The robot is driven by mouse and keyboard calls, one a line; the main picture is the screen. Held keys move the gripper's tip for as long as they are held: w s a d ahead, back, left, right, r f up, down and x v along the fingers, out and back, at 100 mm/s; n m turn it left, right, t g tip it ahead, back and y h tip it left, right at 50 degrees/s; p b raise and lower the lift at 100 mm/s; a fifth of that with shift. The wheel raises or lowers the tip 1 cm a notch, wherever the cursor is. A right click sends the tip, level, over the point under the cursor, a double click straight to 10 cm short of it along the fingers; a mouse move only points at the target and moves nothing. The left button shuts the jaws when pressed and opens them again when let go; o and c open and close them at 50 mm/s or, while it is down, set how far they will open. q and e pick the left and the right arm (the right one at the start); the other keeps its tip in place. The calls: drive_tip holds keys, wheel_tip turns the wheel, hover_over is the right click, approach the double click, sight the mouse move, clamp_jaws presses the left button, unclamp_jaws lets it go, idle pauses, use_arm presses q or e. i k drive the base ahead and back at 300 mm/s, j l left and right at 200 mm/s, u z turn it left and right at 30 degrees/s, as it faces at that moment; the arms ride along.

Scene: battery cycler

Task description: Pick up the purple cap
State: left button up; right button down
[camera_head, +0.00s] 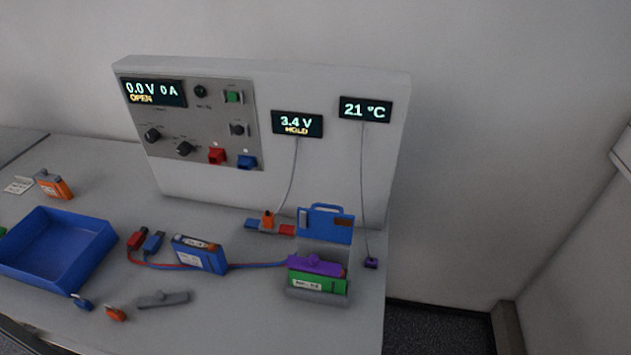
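The purple cap (316,265) sits on top of a green battery block (318,282) at the right of the table. It has a small raised knob in its middle. The battery rests in a grey holder (318,296) with a blue handled piece (326,223) standing behind. Neither of my grippers is in view.
A small purple probe (371,263) on a cable lies at the table's right edge. A blue tray (100,232) is at left. A grey panel (375,170) with displays stands behind.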

sight(312, 263)
drive_tip(key=k+l+z, duration=0.15)
drive_tip(key=k, duration=0.3)
drive_tip(key=k+l+z, duration=0.15)
drive_tip(key=k, duration=0.3)
